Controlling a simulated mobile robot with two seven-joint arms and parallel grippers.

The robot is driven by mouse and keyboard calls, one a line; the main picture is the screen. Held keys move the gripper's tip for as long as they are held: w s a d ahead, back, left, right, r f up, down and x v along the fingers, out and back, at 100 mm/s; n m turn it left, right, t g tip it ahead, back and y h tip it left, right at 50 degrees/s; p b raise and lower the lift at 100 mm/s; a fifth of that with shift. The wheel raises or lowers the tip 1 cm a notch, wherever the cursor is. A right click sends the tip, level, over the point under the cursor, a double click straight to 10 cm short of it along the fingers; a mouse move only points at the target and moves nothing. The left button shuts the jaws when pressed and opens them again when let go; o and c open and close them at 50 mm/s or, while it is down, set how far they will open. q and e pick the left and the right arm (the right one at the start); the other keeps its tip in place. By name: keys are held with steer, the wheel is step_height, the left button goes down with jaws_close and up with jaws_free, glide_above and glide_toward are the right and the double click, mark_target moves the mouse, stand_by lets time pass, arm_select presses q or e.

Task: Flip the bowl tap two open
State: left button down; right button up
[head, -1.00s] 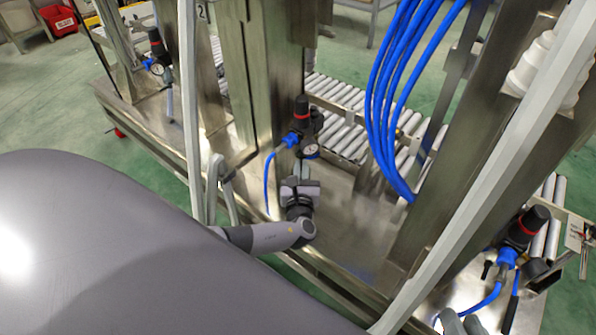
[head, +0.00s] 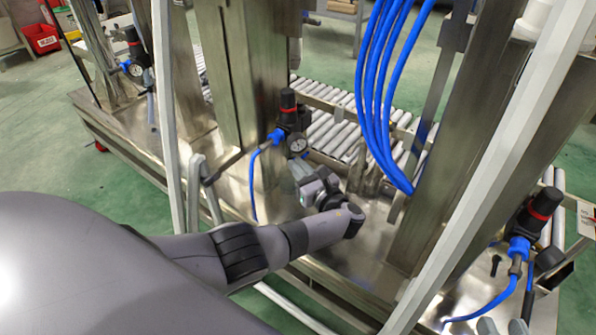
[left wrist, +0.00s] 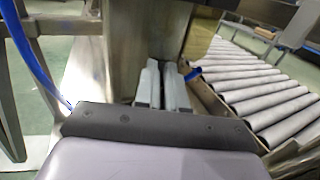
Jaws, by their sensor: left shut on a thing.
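My left gripper (head: 298,172) is at the middle post, just below a regulator (head: 290,112) with a black knob, red ring and round gauge. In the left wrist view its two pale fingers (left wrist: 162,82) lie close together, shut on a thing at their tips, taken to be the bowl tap. The tap's body is mostly hidden by the fingers. A small blue piece (left wrist: 193,73) shows right beside the fingertips; I cannot tell whether the tap is open or closed. Two grey fingertips of my right gripper (head: 502,327) show apart at the bottom right edge.
A roller conveyor (head: 335,128) runs behind the post. Blue hoses (head: 385,100) hang to the right. A pale slanted bar (head: 490,190) crosses in front at right. Another regulator (head: 535,210) stands at far right. The steel deck (head: 375,270) is mostly bare.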

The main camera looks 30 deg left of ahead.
stand_by(0.4)
arm_select(q)
steer(key=c, duration=1.2)
jaws_free()
steer(key=shift+d, duration=0.15)
steer(key=shift+p+v, duration=0.85)
steer(key=shift+v, duration=2.65)
steer(key=shift+c, duration=0.2)
